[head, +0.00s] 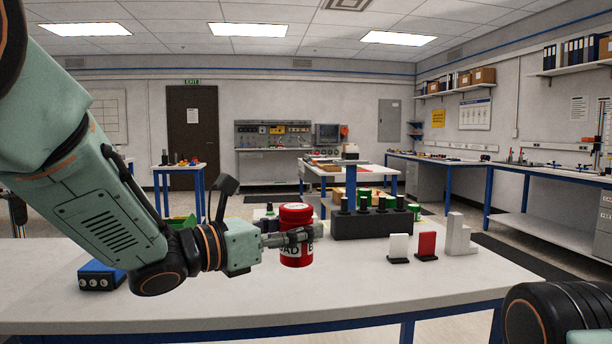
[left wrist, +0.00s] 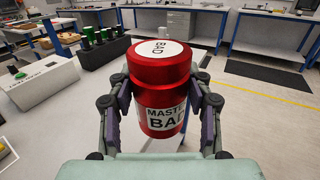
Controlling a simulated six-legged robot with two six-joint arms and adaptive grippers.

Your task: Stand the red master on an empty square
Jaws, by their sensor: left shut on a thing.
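The red master (head: 296,235) is a red can with a white lid disc and a label reading "MASTER BAD". My left gripper (head: 295,237) is shut around its sides and holds it upright above the white table. In the left wrist view the red master (left wrist: 160,85) sits between both fingers (left wrist: 160,110), its lid towards the camera. I cannot make out an empty square clearly; the can and gripper hide part of the table behind them. My right gripper is not in view; only part of my right arm shows at the lower right.
A dark rack (head: 372,227) with several black and green-topped pieces stands behind the can. A white card (head: 398,247), a red card (head: 426,245) and a grey stepped block (head: 458,236) stand to the right. A blue box (head: 100,275) lies left. The front of the table (head: 330,300) is clear.

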